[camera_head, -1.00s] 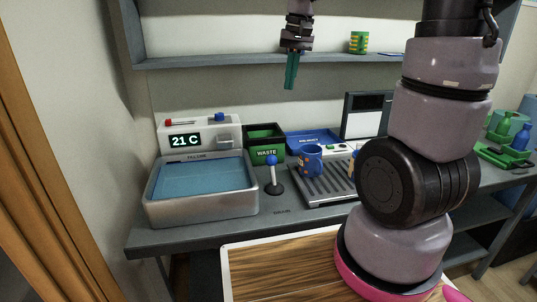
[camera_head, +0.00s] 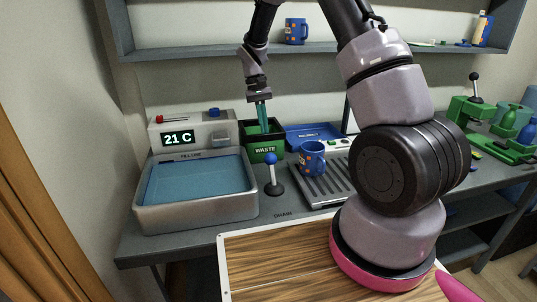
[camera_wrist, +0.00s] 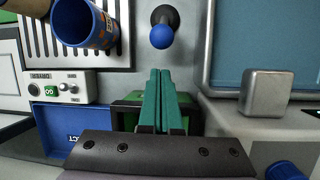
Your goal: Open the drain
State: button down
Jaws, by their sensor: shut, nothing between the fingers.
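My gripper (camera_head: 262,126) points down over the green WASTE bin, behind and above the lever. Its teal fingers (camera_wrist: 160,74) are together and empty.
The WASTE bin (camera_head: 265,150) stands behind the lever. A blue mug (camera_head: 312,158) sits on the ridged drip tray (camera_head: 325,190) to the right. A blue tray (camera_head: 310,135) lies behind it. The shelf (camera_head: 200,52) runs above. The counter in front of the lever is clear.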

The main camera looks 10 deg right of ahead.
aim_at(269, 154)
jog(key=x, duration=1)
jog(key=shift+r, duration=0.1)
dwell(0.4)
